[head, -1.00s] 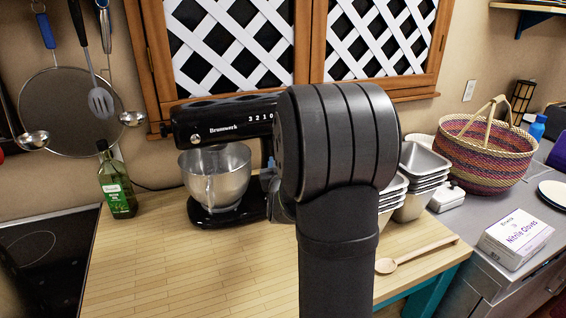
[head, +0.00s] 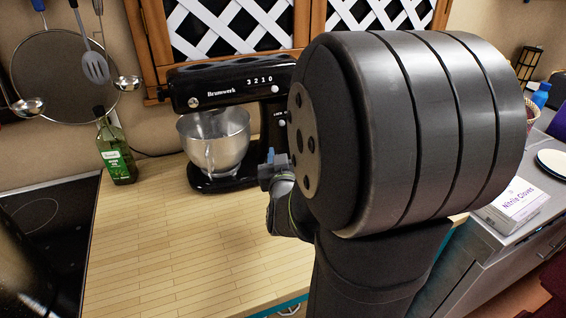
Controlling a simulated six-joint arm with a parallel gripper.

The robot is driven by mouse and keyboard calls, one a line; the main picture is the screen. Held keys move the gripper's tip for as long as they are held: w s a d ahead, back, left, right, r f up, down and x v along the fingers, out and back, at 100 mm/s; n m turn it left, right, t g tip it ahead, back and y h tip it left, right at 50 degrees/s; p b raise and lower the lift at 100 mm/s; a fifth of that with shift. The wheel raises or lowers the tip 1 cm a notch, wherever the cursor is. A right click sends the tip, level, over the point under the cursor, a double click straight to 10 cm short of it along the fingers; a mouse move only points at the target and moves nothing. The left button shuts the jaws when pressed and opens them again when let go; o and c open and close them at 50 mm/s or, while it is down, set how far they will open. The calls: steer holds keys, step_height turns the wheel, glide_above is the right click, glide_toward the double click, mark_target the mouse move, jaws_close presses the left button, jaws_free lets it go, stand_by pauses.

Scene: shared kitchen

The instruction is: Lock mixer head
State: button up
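The black stand mixer (head: 228,88) stands at the back of the wooden counter, with its head level over the metal bowl (head: 213,140). Numbers show on the side of the head. Small light controls (head: 281,121) and faint lettering show on the mixer's right part, near the column. My gripper (head: 268,167) is just right of the mixer base and below these controls. Its blue-grey tip shows, but I cannot tell whether it touches the mixer or how its fingers stand. My large dark arm joint hides the area to the right.
A green-labelled oil bottle (head: 115,150) stands left of the mixer, beside the black cooktop (head: 45,225). Ladles and a spatula (head: 94,66) hang on the wall. A glove box (head: 513,205) sits on the right counter. The front wooden counter (head: 160,255) is clear.

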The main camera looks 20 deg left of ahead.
steer(key=shift+v, duration=1.85)
steer(key=shift+w, duration=0.1)
steer(key=x, duration=1.7)
steer(key=shift+w, duration=0.2)
steer(key=shift+s, duration=0.1)
